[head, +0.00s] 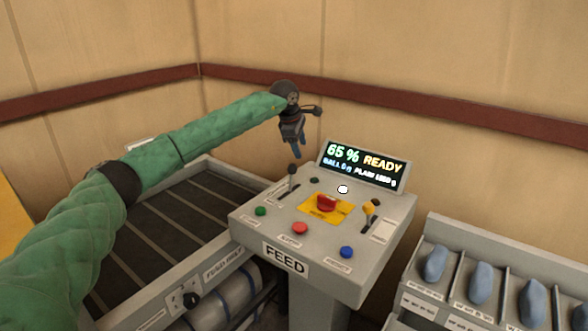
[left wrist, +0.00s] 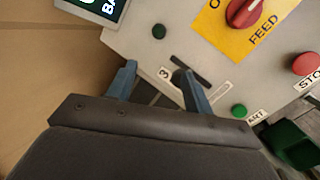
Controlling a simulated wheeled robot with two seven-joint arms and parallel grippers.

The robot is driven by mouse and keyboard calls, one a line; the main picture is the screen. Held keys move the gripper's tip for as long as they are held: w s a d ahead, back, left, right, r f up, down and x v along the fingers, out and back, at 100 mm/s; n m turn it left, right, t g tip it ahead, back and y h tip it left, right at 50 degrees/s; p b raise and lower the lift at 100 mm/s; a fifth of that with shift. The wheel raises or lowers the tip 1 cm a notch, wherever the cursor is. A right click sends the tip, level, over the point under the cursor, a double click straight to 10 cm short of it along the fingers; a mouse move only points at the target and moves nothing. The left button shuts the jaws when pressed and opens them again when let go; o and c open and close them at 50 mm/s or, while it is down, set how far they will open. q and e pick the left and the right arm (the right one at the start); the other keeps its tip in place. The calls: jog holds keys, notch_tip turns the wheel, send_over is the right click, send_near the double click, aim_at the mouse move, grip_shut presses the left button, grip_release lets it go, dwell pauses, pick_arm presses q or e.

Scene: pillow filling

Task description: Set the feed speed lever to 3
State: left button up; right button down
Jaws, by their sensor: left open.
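The feed console (head: 330,240) stands in the middle of the head view. A lever with a dark knob (head: 292,169) stands in a slot at its left side, its stem near the slot's far end. My left gripper (head: 297,154) is open and points down, just above the dark knob in the head view. Its blue fingers (left wrist: 157,72) are apart, with no object seen between them. My right gripper is out of view.
A display (head: 362,165) reads 65% READY. A yellow-knobbed lever (head: 368,208), a red dial (head: 326,204), and green, red (head: 300,228) and blue (head: 347,252) buttons share the panel. A conveyor (head: 175,225) lies left; a rack with blue pieces (head: 480,283) stands right.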

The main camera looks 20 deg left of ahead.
aim_at(292, 169)
pick_arm(q)
jog(key=s, duration=0.1)
jog(key=s+a+m+g+y, duration=0.1)
jog(key=s+a+g, duration=0.1)
jog(key=shift+s+a+f+m+y, duration=0.1)
jog(key=shift+f+m+y, duration=0.2)
jog(key=shift+m, duration=0.1)
jog(key=shift+f, duration=0.3)
jog(key=shift+w+f+p, duration=0.25)
jog(key=shift+f+p, duration=0.3)
jog(key=shift+f, duration=0.65)
jog(key=shift+w+f+p, duration=0.2)
jog(key=shift+f+p, duration=0.35)
jog(key=shift+f, duration=0.7)
jog(key=shift+w+f+p, duration=0.25)
jog(key=shift+f+p, duration=0.3)
jog(key=shift+f, duration=0.65)
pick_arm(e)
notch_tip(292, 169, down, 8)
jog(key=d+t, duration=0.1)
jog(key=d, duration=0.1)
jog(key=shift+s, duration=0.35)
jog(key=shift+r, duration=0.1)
pick_arm(q)
grip_shut()
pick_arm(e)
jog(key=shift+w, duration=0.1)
